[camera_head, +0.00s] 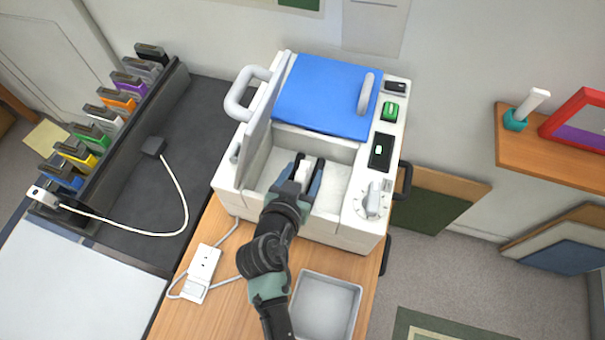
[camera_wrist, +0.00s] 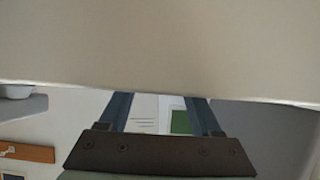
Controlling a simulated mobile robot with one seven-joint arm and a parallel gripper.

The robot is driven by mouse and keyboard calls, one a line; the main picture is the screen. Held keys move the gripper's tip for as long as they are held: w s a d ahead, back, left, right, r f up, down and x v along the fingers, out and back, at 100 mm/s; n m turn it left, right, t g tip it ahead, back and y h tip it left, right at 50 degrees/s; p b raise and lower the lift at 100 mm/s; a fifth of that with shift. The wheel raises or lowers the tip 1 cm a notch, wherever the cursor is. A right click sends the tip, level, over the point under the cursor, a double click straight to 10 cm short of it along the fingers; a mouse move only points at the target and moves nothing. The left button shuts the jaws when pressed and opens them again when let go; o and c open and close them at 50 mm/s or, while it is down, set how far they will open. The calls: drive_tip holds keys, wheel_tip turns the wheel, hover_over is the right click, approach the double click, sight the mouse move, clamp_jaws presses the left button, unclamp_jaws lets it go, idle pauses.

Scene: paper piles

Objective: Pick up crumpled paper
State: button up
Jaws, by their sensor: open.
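My gripper (camera_head: 306,174) reaches into the open front compartment of a white machine (camera_head: 349,228) with a blue lid (camera_head: 328,97). Its two blue fingers are apart. A small white shape shows between them in the head view; I cannot tell whether it is crumpled paper or part of the machine. In the wrist view, the fingers of my gripper (camera_wrist: 160,105) point up under a broad pale surface (camera_wrist: 160,45) that fills the upper half. They partly go out of sight behind its edge. No clearly crumpled paper can be made out.
A raised white flap (camera_head: 262,125) with a handle stands at the compartment's left. An empty-looking grey bin (camera_head: 326,305) and a white power strip (camera_head: 202,265) lie on the wooden table (camera_head: 217,305). A dark counter with a row of coloured cartridges (camera_head: 97,140) is at left.

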sight(306, 163)
drive_tip(key=shift+p+x, duration=0.35)
drive_tip(key=shift+x, duration=2)
drive_tip(key=shift+w+a+r, duration=0.1)
drive_tip(key=shift+a+r, duration=0.05)
drive_tip(key=shift+a, duration=0.05)
clamp_jaws()
